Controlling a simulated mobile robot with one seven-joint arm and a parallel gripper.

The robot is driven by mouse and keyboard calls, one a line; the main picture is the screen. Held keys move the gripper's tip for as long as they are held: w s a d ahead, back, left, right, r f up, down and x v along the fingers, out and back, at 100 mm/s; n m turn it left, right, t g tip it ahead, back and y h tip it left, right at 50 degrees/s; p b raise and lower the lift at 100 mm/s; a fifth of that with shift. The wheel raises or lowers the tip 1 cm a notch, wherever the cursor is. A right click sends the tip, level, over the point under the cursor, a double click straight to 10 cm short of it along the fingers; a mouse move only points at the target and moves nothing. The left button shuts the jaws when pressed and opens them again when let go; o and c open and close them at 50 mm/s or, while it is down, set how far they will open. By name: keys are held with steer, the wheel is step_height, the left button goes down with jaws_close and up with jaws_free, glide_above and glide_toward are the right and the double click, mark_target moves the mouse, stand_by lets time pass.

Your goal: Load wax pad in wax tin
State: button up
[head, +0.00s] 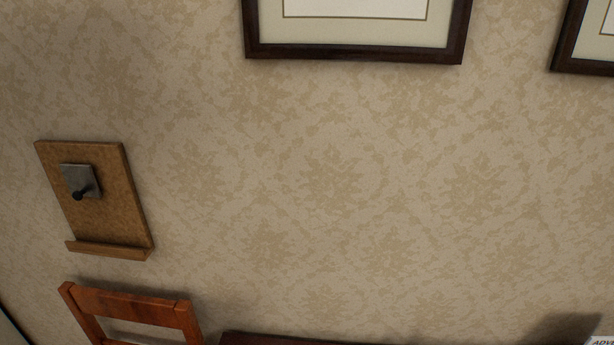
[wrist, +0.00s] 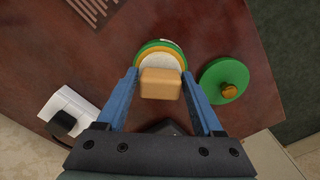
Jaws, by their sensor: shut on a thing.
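In the wrist view, my gripper (wrist: 159,74) has its blue fingers shut on the wax pad (wrist: 161,84), a small tan block with rounded edges. Just beyond the pad is the round wax tin (wrist: 158,43), with a green and gold rim and a pale inside. The pad covers the tin's near part in this view. I cannot tell whether the pad touches the tin or is held above it. A green round lid (wrist: 215,72) with a wooden knob lies to the right of the tin. The head view shows neither the gripper, the pad nor the tin.
A reddish-brown table (wrist: 185,18) lies below. A white object with a black part (wrist: 68,112) is at the left, near its edge. A striped item (wrist: 92,10) is at the top left. The head view shows a chair (head: 138,308) and a wall board with a hook (head: 110,215).

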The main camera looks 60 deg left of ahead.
steer(key=shift+s+d, duration=0.1)
step_height(320, 180, up, 7)
steer(key=p, duration=0.8)
stand_by(1.0)
